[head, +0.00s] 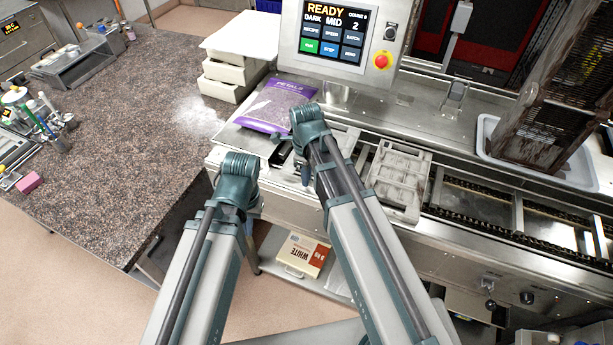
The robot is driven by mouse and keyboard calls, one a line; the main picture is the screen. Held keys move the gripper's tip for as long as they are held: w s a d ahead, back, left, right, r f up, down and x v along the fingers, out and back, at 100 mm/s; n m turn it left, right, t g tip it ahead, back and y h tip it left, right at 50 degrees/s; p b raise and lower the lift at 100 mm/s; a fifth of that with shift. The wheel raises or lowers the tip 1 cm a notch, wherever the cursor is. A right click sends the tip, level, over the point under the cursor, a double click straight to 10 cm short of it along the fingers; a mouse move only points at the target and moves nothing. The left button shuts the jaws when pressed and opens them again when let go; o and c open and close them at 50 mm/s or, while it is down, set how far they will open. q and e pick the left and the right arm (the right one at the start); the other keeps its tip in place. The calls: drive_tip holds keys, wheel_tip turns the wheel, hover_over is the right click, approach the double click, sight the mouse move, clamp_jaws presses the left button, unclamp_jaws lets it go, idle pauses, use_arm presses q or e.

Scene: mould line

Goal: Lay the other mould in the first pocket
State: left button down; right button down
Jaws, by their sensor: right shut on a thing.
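A pale grey mould (398,182) with shallow cavities lies on the steel line, right of my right arm. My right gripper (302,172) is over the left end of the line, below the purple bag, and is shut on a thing. That thing is mostly hidden behind my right arm; pale edges beside the arm look like another mould, but I cannot tell for sure. My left gripper (256,204) is in front of the line's left end, mostly hidden by its own wrist. I cannot see its fingers clearly. The first pocket cannot be made out.
A purple petals bag (277,106) lies behind the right gripper. White stacked trays (232,70) stand at the back left. A control panel (338,36) rises behind. A brown rack (560,95) leans in a pale tray at right. A chain conveyor (510,215) runs right.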

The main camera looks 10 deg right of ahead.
drive_tip(key=shift+f, duration=0.5)
drive_tip(key=c, duration=0.9)
unclamp_jaws()
drive_tip(key=shift+r, duration=0.15)
wheel_tip(320, 180, up, 14)
drive_tip(key=p, duration=1.3)
drive_tip(key=shift+s+a+f, duration=0.1)
drive_tip(key=shift+f, duration=0.1)
